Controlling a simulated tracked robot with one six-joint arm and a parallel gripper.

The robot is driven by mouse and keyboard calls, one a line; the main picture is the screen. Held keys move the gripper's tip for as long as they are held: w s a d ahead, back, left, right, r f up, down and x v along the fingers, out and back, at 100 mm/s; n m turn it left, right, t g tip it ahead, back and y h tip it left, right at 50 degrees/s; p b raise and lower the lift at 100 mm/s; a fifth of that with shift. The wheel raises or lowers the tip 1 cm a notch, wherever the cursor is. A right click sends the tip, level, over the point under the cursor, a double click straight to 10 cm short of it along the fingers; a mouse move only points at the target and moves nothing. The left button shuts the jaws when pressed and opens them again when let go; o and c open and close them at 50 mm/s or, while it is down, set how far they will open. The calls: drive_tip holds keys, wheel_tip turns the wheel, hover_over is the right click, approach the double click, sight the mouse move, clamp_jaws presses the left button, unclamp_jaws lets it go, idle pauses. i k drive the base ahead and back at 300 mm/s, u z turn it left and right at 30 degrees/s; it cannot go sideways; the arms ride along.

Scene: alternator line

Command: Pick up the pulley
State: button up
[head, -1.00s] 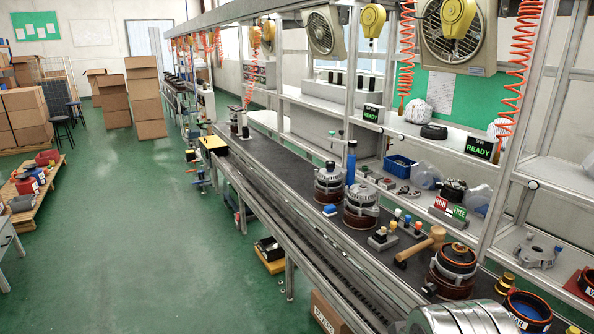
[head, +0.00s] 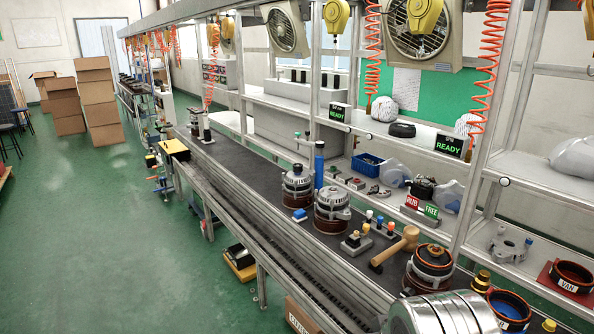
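I cannot pick out the pulley with certainty in the head view. On the dark conveyor stand an alternator (head: 297,187), another alternator (head: 332,209) and a nearer one with a reddish-brown top (head: 431,268). A large silver banded cylinder (head: 445,313) fills the bottom edge, cut off by the frame; I cannot tell what it belongs to. Small brass-coloured pieces (head: 480,282) sit to the right of the nearest alternator. My gripper is not in view.
A wooden mallet (head: 396,249) and a small block with coloured caps (head: 356,243) lie on the line. A blue bin (head: 367,165) and a RUB/FREE sign (head: 421,208) are behind. A VAN ring (head: 571,277) lies at right. Green floor (head: 120,240) at left is open.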

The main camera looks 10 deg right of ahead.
sight(295, 169)
drive_tip(key=u, duration=0.25)
drive_tip(key=i, duration=0.45)
drive_tip(key=u, duration=0.65)
drive_tip(key=i, duration=0.75)
drive_tip(key=u, duration=0.25)
drive_tip(key=i, duration=1.4)
drive_tip(key=z, duration=0.95)
drive_tip(key=i, duration=0.65)
drive_tip(key=z, duration=0.45)
